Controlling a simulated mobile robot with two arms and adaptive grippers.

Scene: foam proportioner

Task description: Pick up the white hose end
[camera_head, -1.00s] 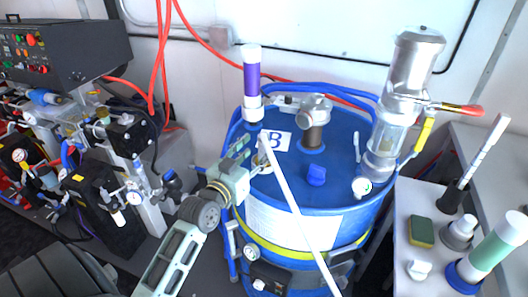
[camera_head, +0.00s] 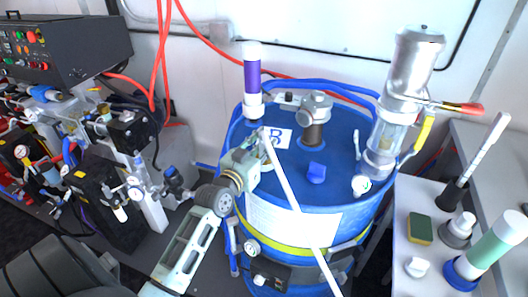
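A thin white hose (camera_head: 305,228) slants across the front of the blue drum (camera_head: 348,150). Its upper end lies over the drum lid near a label marked B (camera_head: 278,139); its lower part runs out of the bottom of the view. My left gripper (camera_head: 263,147) is over the left part of the lid, with its fingers right at the hose's upper end. The fingers and hose overlap here, so I cannot tell whether they are closed on it. My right gripper is not in view.
A purple-and-white cylinder (camera_head: 252,80) stands behind my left gripper. A metal fitting (camera_head: 314,115), blue cap (camera_head: 316,173) and tall metal-and-glass pump (camera_head: 405,90) stand on the lid. A control panel (camera_head: 60,50) is at left; a white side table (camera_head: 405,235) is at right.

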